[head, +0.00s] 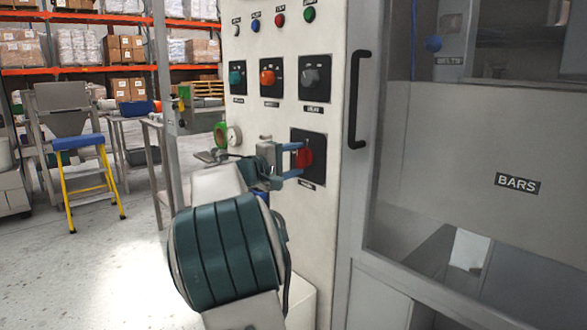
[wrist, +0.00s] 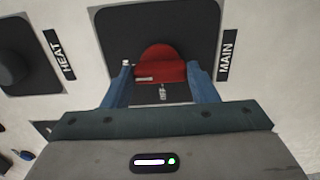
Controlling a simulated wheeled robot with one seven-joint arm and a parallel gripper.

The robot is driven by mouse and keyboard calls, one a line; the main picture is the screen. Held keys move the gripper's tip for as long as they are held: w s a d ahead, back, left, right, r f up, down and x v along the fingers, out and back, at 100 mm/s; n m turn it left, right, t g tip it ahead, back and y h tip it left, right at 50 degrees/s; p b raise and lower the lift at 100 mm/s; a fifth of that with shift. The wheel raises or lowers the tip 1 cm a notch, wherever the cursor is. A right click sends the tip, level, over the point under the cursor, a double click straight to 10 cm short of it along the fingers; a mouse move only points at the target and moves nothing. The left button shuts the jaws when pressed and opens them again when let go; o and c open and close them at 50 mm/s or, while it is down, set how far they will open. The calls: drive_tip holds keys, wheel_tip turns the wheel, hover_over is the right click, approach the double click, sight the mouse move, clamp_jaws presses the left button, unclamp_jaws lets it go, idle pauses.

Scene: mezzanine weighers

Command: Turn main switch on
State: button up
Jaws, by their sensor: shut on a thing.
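The main switch is a red rotary knob (head: 304,157) on a black square plate (head: 318,147), low on the white control panel. In the wrist view the red knob (wrist: 160,66) sits on its black plate (wrist: 115,20), beside a label reading MAIN (wrist: 227,55). My gripper (head: 294,160) reaches the knob from the left in the head view. In the wrist view its two blue fingers (wrist: 163,85) are on either side of the knob, shut on it. The fingers partly cover the knob's lower edges.
A black door handle (head: 357,100) stands just right of the panel. A HEAT label (wrist: 59,54) lies left in the wrist view. A yellow-legged stool (head: 88,180) stands farther left.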

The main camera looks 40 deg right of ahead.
idle(0.5)
drive_tip(key=o, duration=1)
drive_tip(key=shift+a, duration=0.1)
drive_tip(key=a, duration=0.4)
drive_tip(key=a+p, duration=0.1)
drive_tip(key=a, duration=0.4)
drive_tip(key=s+a+p, duration=0.1)
drive_tip(key=a, duration=0.3)
drive_tip(key=shift+a, duration=0.35)
